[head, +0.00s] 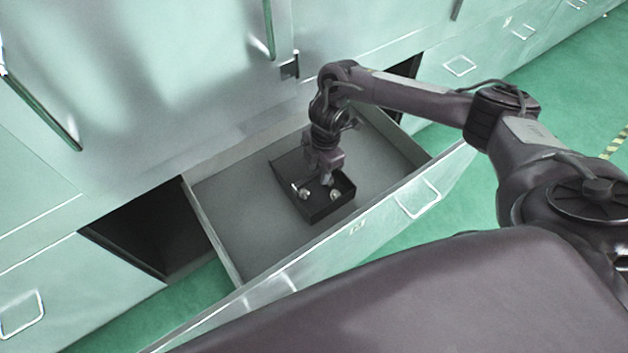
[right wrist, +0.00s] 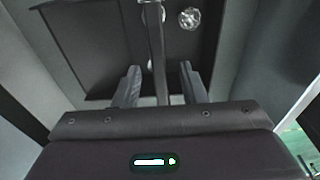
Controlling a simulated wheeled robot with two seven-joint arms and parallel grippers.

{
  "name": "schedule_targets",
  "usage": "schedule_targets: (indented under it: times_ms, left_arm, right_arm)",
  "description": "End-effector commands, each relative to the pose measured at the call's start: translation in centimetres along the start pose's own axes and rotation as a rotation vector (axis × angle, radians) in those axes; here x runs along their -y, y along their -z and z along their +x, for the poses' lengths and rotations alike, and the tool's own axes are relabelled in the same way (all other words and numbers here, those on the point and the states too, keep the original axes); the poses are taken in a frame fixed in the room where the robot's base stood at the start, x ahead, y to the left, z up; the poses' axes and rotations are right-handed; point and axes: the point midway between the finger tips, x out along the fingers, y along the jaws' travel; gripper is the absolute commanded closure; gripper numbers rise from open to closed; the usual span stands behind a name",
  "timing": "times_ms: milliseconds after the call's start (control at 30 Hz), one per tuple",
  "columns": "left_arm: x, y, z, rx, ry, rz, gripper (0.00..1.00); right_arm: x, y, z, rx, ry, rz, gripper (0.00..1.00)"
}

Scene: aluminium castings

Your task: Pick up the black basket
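The black basket (head: 318,209) sits in an open grey drawer and holds a few shiny metal castings (head: 305,194). It fills the upper part of the right wrist view (right wrist: 95,45), with a shiny casting (right wrist: 189,18) inside. My right gripper (head: 327,182) points down over the basket. In the right wrist view, its two fingers (right wrist: 160,80) are apart, with a narrow dark bar of the basket (right wrist: 156,40) running between them. I see gaps on both sides of the bar. The gripper hides part of the basket in the head view. My left gripper is not in view.
The drawer (head: 250,215) is pulled out of a pale green cabinet (head: 130,90), and its walls surround the basket. Bare drawer floor lies left and right of the basket. A dark opening (head: 150,235) is left of the drawer.

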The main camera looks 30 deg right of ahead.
Motion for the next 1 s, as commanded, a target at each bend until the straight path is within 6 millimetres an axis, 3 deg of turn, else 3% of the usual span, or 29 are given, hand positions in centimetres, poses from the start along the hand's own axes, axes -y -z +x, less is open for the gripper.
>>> schedule_targets:
  times_ms: [133,400,700,1000]
  left_arm:
    - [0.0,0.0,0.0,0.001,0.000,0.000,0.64]
    - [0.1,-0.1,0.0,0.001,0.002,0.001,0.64]
    - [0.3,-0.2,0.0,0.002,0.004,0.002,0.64]
    - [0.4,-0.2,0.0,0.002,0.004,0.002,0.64]
  right_arm:
    - [0.0,0.0,1.6,0.000,-0.001,0.001,0.62]
    - [0.0,0.0,1.9,0.000,-0.002,-0.001,0.62]
    - [0.0,0.0,1.9,0.000,-0.002,0.000,1.00]
    - [-0.1,0.0,1.8,-0.001,-0.002,0.000,1.00]
